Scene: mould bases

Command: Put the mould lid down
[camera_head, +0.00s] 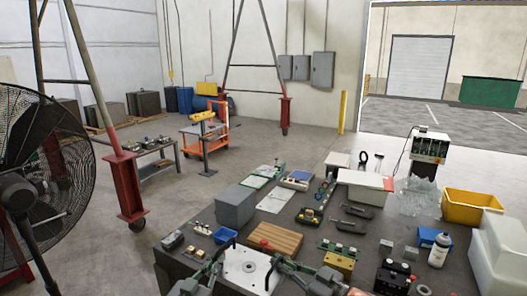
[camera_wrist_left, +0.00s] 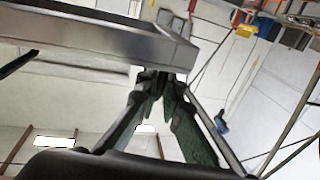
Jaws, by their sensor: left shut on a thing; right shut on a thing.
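The mould lid (camera_head: 247,281), a pale plate with a round mark near its middle, is at the front of the bench, between my two grippers. My left gripper (camera_head: 214,266) is shut on its left side. My right gripper (camera_head: 276,263) is shut on its right side. In the left wrist view, the fingers of my left gripper (camera_wrist_left: 168,80) meet at the edge of the grey metal lid (camera_wrist_left: 95,38).
A yellow block (camera_head: 340,264) and black parts (camera_head: 393,277) stand to the right. The dark bench (camera_head: 330,225) is crowded.

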